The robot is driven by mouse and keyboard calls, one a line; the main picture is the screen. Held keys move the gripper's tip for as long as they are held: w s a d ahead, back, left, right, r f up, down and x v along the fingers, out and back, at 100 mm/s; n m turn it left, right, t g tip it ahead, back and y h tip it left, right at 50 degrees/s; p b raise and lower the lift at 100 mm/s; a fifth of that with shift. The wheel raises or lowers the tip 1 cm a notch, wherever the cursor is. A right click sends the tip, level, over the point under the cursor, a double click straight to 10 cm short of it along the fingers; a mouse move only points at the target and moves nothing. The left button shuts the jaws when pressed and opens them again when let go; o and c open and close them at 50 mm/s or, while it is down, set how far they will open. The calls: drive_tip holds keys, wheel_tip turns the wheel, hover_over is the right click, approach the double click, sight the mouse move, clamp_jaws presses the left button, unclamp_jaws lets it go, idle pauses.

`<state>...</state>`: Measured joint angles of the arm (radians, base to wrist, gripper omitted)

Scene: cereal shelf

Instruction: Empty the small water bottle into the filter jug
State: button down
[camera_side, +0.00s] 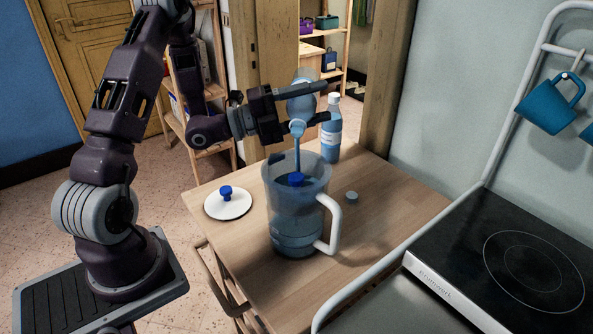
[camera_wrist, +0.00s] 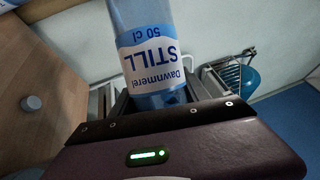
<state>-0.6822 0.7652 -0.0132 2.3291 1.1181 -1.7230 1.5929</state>
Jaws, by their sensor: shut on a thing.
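My gripper (camera_side: 322,102) is shut on the small water bottle (camera_side: 301,104), above the filter jug. The bottle is clear with a light blue tint and is tipped neck down. A thin blue stream runs from its mouth into the jug. In the wrist view the bottle (camera_wrist: 150,50) shows an upside-down blue and white label reading "STILL 50 cl". The filter jug (camera_side: 283,218) stands upright and open on the table, with a white handle on the right and a blue knob inside. Water shows in its lower part.
A white lid (camera_side: 238,208) with a blue knob lies left of the jug. A small grey cap (camera_side: 352,197) lies right of it. A larger bottle (camera_side: 331,138) with a white top stands behind. A black hob (camera_side: 470,285) and rack with a hanging blue mug (camera_side: 545,106) are at right.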

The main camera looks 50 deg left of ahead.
drive_tip(key=shift+r, duration=0.1)
idle(0.3)
drive_tip(key=shift+s+d+f+m+h, duration=0.1)
drive_tip(key=shift+f+m+h, duration=0.1)
drive_tip(key=shift+f+m, duration=0.3)
drive_tip(key=shift+s+d+f+m+h, duration=0.1)
drive_tip(key=shift+f+m+h, duration=0.15)
drive_tip(key=shift+m, duration=0.35)
idle(0.7)
